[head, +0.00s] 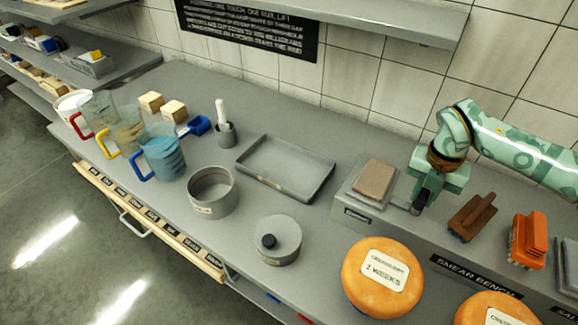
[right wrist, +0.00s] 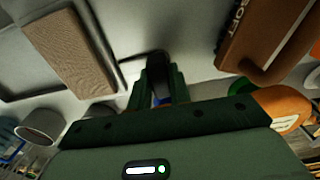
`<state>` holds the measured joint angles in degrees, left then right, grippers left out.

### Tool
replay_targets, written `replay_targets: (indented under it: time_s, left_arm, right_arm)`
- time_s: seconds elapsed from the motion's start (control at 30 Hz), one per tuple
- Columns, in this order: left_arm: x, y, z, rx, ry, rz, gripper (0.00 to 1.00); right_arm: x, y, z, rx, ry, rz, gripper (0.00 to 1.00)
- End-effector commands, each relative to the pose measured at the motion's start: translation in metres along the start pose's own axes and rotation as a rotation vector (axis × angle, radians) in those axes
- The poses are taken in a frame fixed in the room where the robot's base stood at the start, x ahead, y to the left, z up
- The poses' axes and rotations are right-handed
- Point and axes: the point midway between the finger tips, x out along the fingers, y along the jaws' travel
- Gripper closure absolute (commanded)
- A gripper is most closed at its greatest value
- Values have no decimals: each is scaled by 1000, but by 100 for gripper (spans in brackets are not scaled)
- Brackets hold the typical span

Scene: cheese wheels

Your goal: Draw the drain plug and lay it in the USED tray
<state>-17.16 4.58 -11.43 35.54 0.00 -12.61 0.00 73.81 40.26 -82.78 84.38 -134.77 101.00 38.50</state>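In the right wrist view a dark piece (right wrist: 157,66) with a blue part lies between the fingers and seems to fill the gap. I cannot tell whether the fingers grip it. An empty shallow grey tray (head: 269,180) lies on the bench left of the stand. I see no readable USED label on it. My left gripper is out of view.
A tan block (head: 374,178) lies on the stand. Brown (head: 472,217) and orange (head: 527,240) brushes stand right of my gripper, a cheese wheel (head: 382,277) in front.

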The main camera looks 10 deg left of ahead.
Motion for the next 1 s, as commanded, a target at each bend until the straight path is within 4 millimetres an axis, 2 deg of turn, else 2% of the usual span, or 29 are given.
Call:
replay_targets:
  time_s: [0.27, 1.0]
  left_arm:
    - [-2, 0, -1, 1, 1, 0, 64]
    - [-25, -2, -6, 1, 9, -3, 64]
  right_arm:
    - [-2, 0, 0, 0, 0, 0, 100]
    - [-29, 0, 0, 0, -1, 0, 100]
